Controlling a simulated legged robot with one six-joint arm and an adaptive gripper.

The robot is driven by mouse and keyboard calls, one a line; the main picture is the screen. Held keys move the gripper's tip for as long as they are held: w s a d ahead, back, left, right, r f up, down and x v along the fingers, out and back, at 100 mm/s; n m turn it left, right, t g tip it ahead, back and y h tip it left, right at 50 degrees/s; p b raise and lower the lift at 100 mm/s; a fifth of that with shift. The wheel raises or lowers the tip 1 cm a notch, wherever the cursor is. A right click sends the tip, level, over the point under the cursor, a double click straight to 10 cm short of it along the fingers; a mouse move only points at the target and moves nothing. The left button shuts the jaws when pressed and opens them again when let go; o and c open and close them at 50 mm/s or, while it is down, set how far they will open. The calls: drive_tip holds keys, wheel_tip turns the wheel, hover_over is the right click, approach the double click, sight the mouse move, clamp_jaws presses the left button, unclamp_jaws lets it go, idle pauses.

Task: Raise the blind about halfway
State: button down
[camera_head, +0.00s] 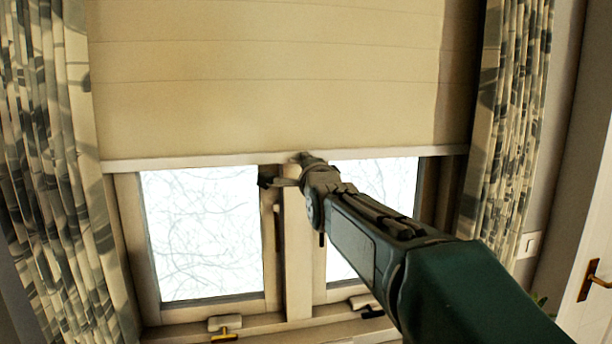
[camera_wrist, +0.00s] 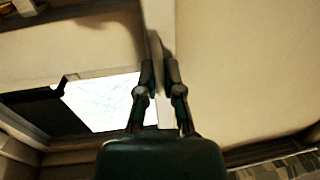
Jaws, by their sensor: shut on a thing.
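The cream blind (camera_head: 265,80) covers the upper part of the window, with bare glass below it. Its pale bottom bar (camera_head: 190,162) hangs roughly level across the window. My gripper (camera_head: 303,158) reaches up from the lower right to the middle of this bar. In the wrist view, my gripper (camera_wrist: 161,72) has one finger on each side of the bottom bar (camera_wrist: 155,45) and is shut on it. The blind's fabric (camera_wrist: 235,70) fills the right of that view. The exact contact is partly hidden by the fingers in the head view.
Patterned curtains hang at the left (camera_head: 45,150) and right (camera_head: 510,120). Window panes (camera_head: 205,230) in pale frames stand behind, with a brass-coloured handle (camera_head: 225,336) low down. A light switch (camera_head: 529,244) and a door handle (camera_head: 590,280) are at the right.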

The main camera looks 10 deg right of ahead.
drive_tip(key=c, duration=0.8)
unclamp_jaws()
drive_tip(key=shift+a, duration=0.15)
drive_tip(key=shift+o, duration=0.2)
drive_tip(key=s+f, duration=0.1)
drive_tip(key=s, duration=1)
drive_tip(key=shift+s+f, duration=0.4)
drive_tip(key=s+f+n+g, duration=1.3)
drive_tip(key=s+f+n, duration=0.5)
drive_tip(key=s+f, duration=0.6)
wheel_tip(320, 180, down, 3)
drive_tip(key=shift+s+g, duration=0.4)
